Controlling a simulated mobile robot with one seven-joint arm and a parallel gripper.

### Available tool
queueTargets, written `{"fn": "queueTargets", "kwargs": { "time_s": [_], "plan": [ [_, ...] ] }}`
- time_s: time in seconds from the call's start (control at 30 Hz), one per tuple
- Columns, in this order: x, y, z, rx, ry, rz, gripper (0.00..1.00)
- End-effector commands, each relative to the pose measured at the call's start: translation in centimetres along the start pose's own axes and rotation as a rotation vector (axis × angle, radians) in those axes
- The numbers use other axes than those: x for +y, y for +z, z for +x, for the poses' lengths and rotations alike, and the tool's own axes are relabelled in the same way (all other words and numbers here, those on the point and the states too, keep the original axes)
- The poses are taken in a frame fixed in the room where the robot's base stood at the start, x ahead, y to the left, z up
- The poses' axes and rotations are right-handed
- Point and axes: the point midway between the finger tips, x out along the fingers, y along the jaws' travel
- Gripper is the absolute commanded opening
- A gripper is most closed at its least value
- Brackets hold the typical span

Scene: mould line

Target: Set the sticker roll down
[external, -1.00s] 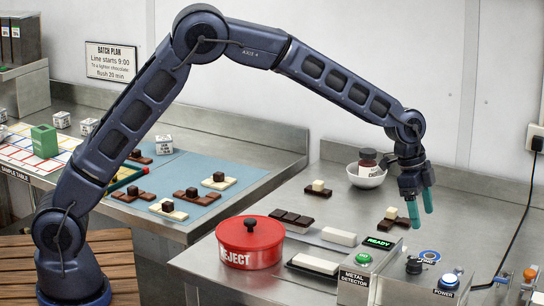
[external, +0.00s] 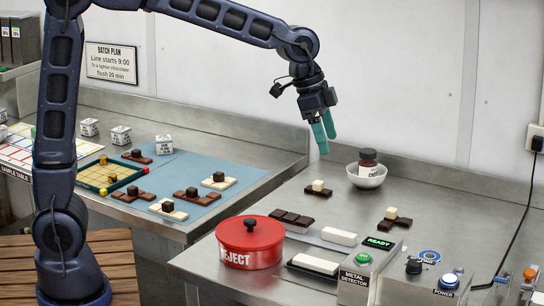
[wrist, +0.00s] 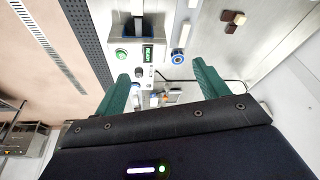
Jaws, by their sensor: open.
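A small blue ring with a pale centre (external: 430,256), which looks like the sticker roll, lies flat at the back of the metal detector's panel. It also shows in the wrist view as a blue ring (wrist: 177,56), beyond the fingertips. My gripper (external: 327,145) is in the air above the back of the right bench, left of the white bowl and well away from the ring. Its two green fingers (wrist: 160,72) stand apart in the wrist view with nothing held between them.
The metal detector (external: 354,287) has a lit green button and a READY sign. A red reject pot (external: 250,258) stands left of it. A white bowl (external: 366,180) with a jar is close to my gripper. Chocolate pieces (external: 397,223) lie nearby.

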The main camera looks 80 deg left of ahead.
Motion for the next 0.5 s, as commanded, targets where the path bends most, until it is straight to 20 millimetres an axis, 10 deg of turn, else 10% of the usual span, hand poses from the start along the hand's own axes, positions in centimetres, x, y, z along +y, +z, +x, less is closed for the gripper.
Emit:
{"fn": "queueTargets", "kwargs": {
  "time_s": [0.5],
  "plan": [
    [5.6,14.9,-8.9,0.03,-0.072,-0.198,0.73]
  ]
}}
